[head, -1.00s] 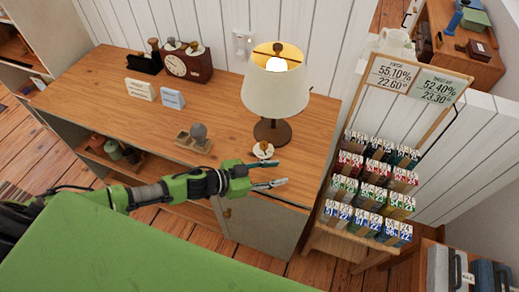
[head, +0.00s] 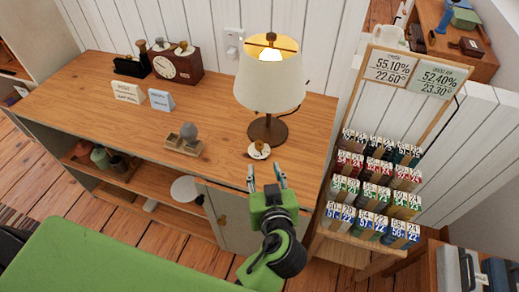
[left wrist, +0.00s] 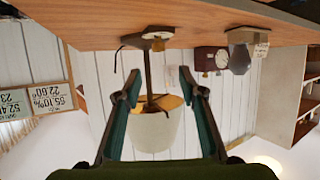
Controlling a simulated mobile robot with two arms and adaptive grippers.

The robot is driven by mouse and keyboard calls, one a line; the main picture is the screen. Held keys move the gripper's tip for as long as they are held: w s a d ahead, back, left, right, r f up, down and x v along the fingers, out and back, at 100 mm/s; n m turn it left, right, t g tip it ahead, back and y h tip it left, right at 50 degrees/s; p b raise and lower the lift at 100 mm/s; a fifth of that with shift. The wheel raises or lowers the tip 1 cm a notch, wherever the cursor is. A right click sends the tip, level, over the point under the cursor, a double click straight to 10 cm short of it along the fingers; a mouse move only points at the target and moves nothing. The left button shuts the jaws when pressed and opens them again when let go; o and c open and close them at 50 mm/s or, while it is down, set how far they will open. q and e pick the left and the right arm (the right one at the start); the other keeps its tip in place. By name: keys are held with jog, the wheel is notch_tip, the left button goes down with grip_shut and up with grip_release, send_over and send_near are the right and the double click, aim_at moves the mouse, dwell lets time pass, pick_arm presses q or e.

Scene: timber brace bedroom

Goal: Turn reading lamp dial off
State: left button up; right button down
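The table lamp has a cream shade (head: 270,80) and a dark base (head: 267,130) on the wooden cabinet top; its bulb is lit. The lamp dial (head: 259,150) is a small pale disc with a knob, in front of the lamp base near the cabinet's front edge. My left gripper (head: 266,174) is open and empty, its fingers pointing toward the dial from the front, apart from it. In the left wrist view, which is upside down, the dial (left wrist: 158,37) and lamp shade (left wrist: 155,132) show between and beyond the open fingers (left wrist: 160,78). My right gripper is out of view.
A knob on a wooden block (head: 185,140), two small cards (head: 160,100) and a clock (head: 177,65) stand left of the lamp. A rack of numbered blocks (head: 370,190) with a sign board (head: 417,72) stands at the right. The cabinet top around the dial is clear.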

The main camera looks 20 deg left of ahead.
aim_at(259, 147)
pick_arm(q)
jog(key=b+x, duration=0.3)
jog(key=x, duration=1)
jog(key=shift+w, duration=0.3)
grip_shut()
